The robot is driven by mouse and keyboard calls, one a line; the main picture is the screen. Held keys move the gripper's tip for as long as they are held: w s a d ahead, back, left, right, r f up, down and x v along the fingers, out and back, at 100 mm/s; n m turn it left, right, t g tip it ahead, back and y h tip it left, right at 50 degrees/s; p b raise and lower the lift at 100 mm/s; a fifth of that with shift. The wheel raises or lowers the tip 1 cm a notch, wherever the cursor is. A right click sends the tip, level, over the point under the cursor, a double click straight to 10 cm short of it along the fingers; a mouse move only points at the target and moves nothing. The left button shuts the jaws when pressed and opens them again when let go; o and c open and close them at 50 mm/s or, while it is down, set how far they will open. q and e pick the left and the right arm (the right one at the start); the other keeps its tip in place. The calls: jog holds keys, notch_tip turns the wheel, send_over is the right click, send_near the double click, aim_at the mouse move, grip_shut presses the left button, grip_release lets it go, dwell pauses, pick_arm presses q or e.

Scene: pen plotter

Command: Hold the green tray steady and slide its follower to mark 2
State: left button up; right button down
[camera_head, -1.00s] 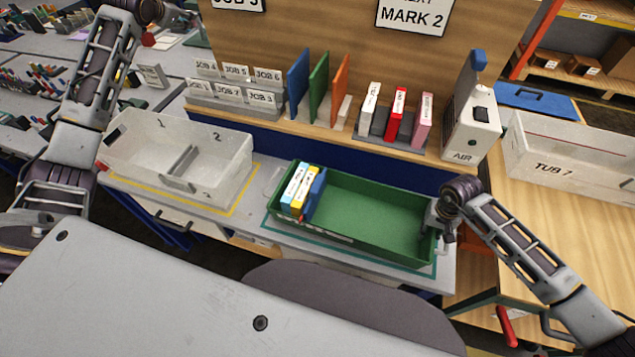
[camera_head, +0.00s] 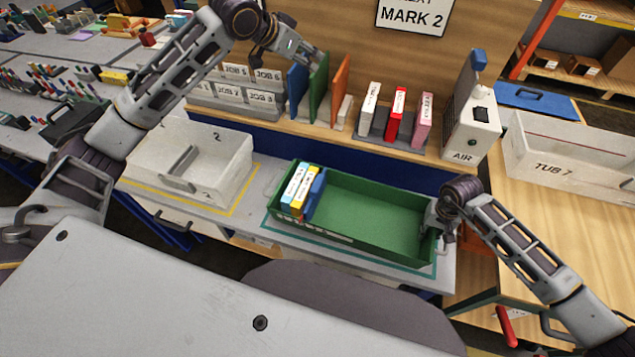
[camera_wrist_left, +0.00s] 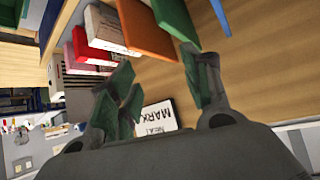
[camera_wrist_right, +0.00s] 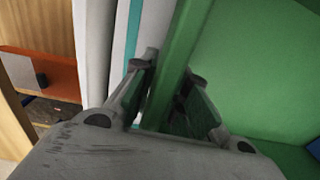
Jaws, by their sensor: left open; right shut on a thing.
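The green tray (camera_head: 372,205) sits on the bench inside a teal outline. At its left end stand a white-and-blue box (camera_head: 296,183) and a yellow box (camera_head: 304,192). A blue upright piece, apparently the follower (camera_head: 316,194), stands against their right side. My right gripper (camera_head: 440,222) is shut on the tray's right end wall; the green wall (camera_wrist_right: 176,62) runs between its fingers in the right wrist view. My left gripper (camera_head: 316,57) is open and empty, high at the back near the upright coloured panels. It also shows in the left wrist view (camera_wrist_left: 160,82). Tray marks are not readable.
A white divided tub (camera_head: 235,170) stands left of the tray. Behind are blue, green and orange panels (camera_head: 340,88), several small boxes (camera_head: 397,115) and an AIR unit (camera_head: 470,125). A sign (camera_head: 415,14) reads MARK 2. The tray's middle and right are empty.

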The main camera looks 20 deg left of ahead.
pick_arm(q)
jog(key=s+d+f+n+g+y, duration=0.15)
jog(key=s+d+f+g, duration=0.35)
jog(key=f, duration=0.5)
jog(key=n+g+y, duration=0.3)
jog(key=g, duration=0.1)
send_over(318, 183)
notch_tip(318, 183, down, 8)
jog(key=shift+f+h, duration=0.2)
jog(key=shift+h, duration=0.05)
jog(key=shift+f, duration=5.9)
grip_shut()
